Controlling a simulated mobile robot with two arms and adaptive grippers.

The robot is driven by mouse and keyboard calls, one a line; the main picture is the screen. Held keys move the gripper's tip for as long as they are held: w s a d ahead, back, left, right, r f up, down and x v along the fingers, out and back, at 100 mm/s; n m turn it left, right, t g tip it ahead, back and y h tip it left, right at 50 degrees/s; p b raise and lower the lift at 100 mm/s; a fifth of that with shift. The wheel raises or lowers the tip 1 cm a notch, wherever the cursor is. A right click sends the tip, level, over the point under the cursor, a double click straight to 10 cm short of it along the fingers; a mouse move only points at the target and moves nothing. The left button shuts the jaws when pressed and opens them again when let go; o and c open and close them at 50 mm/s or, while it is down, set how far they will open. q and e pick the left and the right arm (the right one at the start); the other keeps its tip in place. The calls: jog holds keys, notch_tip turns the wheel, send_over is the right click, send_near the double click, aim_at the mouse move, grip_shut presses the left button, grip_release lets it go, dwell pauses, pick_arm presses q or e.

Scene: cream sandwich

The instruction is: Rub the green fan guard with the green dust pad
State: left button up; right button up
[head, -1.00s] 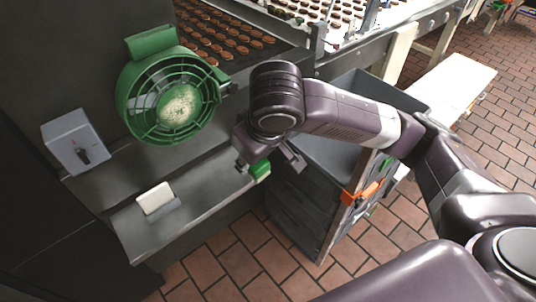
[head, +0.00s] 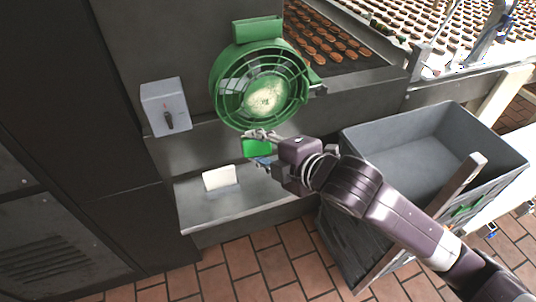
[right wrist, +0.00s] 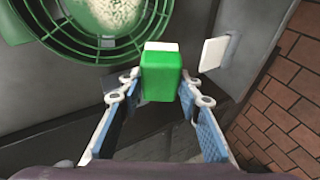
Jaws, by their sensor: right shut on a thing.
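The green fan guard (head: 262,84) is a round slatted cage on the machine wall, with a pale dusty patch (head: 266,98) at its middle. It also shows at the top left of the right wrist view (right wrist: 66,52). My right gripper (head: 262,150) is just below the guard's lower rim in the head view. It is shut on the green dust pad (right wrist: 161,80), a green block with a white far edge, held between the fingertips. Whether the pad touches the guard cannot be told. My left gripper is not in view.
A grey switch box (head: 166,106) is on the wall left of the guard. A white block (head: 219,178) stands on the metal ledge (head: 205,212) below. A grey bin (head: 420,140) is at the right. A conveyor (head: 372,58) with brown biscuits runs behind.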

jog(key=shift+w+f+n+y, duration=0.1)
jog(key=shift+w+n+y, duration=0.45)
jog(key=shift+n+y, duration=0.5)
jog(key=shift+w+n+t+y, duration=0.25)
jog(key=shift+w+t+y, duration=0.05)
jog(key=shift+t+y, duration=0.15)
jog(key=shift+w+d+r+t+y+b, duration=0.2)
jog(key=shift+w+d+t+y+b, duration=0.2)
jog(key=shift+d+t+y, duration=0.1)
jog(key=shift+w+d+r+t, duration=0.1)
jog(key=shift+w+d+t, duration=0.15)
jog(key=shift+d+t, duration=0.3)
jog(key=shift+w+a+b, duration=0.3)
jog(key=shift+w, duration=0.65)
jog(key=shift+w+a+b, duration=0.3)
jog(key=shift+w+a, duration=0.05)
jog(key=shift+w, duration=0.55)
jog(key=shift+w+a+b, duration=0.3)
jog(key=shift+w, duration=0.65)
jog(key=shift+w+a+b, duration=0.3)
jog(key=shift+w+b, duration=0.2)
jog(key=shift+w, duration=0.45)
